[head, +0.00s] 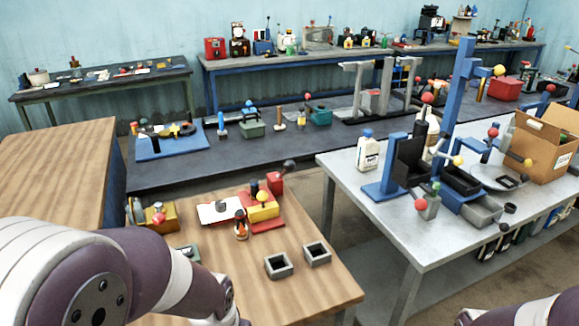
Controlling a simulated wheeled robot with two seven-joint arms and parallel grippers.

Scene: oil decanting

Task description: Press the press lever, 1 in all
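A tall blue press-like stand (463,85) rises on the light metal table at the right. A lever with a yellow knob (498,70) sticks out to the right near its top. Other ball-ended levers show lower on that table, one with a yellow ball (458,160) and one with a red ball (421,204). I cannot tell for sure which is the press lever. My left arm comes in at the lower left over the wooden table, and its gripper is out of the frame. Only a bit of my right arm shows at the bottom right; its gripper is also out of view.
The wooden table (325,285) holds two grey open boxes (318,253), a small bottle (240,226) and a red-and-yellow device (262,209). The metal table (365,212) carries a white bottle (367,150) and a cardboard box (540,145). A floor gap separates the two tables.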

